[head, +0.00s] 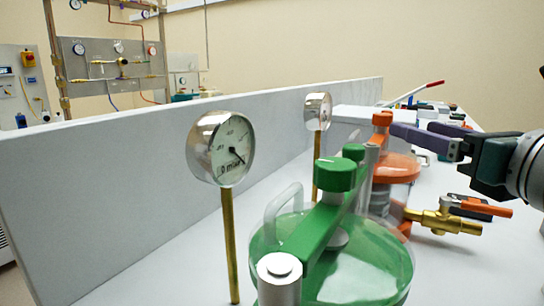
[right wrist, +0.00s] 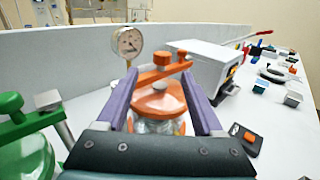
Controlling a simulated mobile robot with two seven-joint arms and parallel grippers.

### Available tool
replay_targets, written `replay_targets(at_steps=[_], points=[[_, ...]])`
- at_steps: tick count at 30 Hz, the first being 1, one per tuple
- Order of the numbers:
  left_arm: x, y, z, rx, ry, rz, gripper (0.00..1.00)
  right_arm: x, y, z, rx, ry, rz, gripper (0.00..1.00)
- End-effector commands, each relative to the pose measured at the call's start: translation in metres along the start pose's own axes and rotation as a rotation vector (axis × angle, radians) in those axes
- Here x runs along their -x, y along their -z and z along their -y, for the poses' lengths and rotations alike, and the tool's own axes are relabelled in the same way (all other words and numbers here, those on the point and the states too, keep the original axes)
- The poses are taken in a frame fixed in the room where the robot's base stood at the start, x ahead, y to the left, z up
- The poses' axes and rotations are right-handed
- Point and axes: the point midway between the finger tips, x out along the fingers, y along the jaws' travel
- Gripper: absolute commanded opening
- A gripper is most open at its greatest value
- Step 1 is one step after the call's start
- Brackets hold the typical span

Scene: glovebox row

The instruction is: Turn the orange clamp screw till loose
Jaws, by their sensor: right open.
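The orange clamp screw (head: 382,118) stands on top of the orange-lidded vessel (head: 396,168) at the right of the head view. In the right wrist view the screw (right wrist: 163,57) shows as a round knob on an orange clamp bar (right wrist: 152,76) above the orange lid (right wrist: 158,100). My right gripper (head: 412,128) comes in from the right, its purple fingers spread. In the right wrist view its fingertips (right wrist: 160,72) lie left and right of the knob, with gaps visible; whether they are level with it I cannot tell. My left gripper is not in view.
A green-lidded vessel with a green clamp knob (head: 335,175) stands nearer. Gauges (head: 220,148) on brass stems rise beside the vessels. A brass valve with an orange handle (head: 486,207) juts out right. A grey panel (head: 110,185) runs along the left. A white box (right wrist: 200,68) stands behind.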

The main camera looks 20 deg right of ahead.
Motion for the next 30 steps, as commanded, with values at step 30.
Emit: replay_targets(at_steps=[30], points=[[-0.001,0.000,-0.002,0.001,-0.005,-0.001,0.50,-0.099,0.000,-0.001,0.014,-0.003,0.002,0.69]])
